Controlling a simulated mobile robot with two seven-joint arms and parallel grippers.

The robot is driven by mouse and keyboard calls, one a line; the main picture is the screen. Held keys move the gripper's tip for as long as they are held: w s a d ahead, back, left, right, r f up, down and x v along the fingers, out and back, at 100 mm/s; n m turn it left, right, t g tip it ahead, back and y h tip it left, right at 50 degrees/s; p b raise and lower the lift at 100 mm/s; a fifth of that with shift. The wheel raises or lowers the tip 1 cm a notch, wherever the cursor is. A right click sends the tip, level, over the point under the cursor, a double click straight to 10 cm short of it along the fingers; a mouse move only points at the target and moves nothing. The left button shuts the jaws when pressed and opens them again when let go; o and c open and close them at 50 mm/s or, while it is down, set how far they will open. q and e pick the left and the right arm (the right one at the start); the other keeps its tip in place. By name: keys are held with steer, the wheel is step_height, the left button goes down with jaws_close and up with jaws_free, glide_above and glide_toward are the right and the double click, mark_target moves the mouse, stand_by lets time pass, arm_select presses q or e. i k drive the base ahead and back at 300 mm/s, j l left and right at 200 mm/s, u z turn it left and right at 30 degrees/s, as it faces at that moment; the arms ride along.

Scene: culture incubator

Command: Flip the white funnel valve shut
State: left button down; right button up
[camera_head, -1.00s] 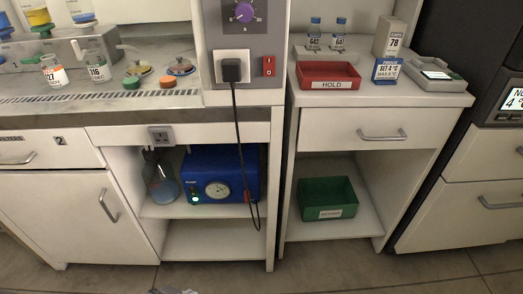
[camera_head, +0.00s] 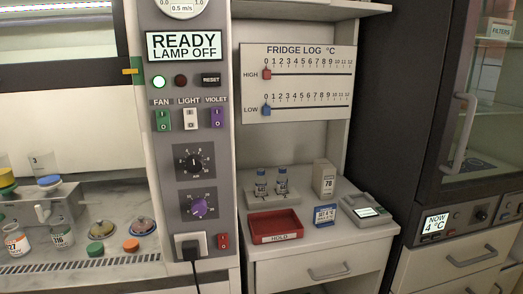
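A grey manifold (camera_head: 85,196) stands on the left worktop, cut off by the left picture edge. A clear cup with a blue base (camera_head: 48,182) and one with a yellow base (camera_head: 6,180) sit on it. A small pale upright piece (camera_head: 42,213) shows at the manifold's front; I cannot tell whether it is the white funnel valve, or its position. Bottles labelled 127 (camera_head: 16,242) and 116 (camera_head: 62,236) stand in front and partly hide the manifold. Neither of my grippers is in view.
Green (camera_head: 95,249) and orange (camera_head: 131,244) caps and two round dishes lie on the left worktop. A control panel (camera_head: 190,130) reading READY, LAMP OFF stands beside it. A red HOLD tray (camera_head: 275,226) and small bottles sit on the right cabinet. A dark fridge (camera_head: 430,150) is at the right.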

mark_target(42, 217)
steer(key=u, duration=1.3)
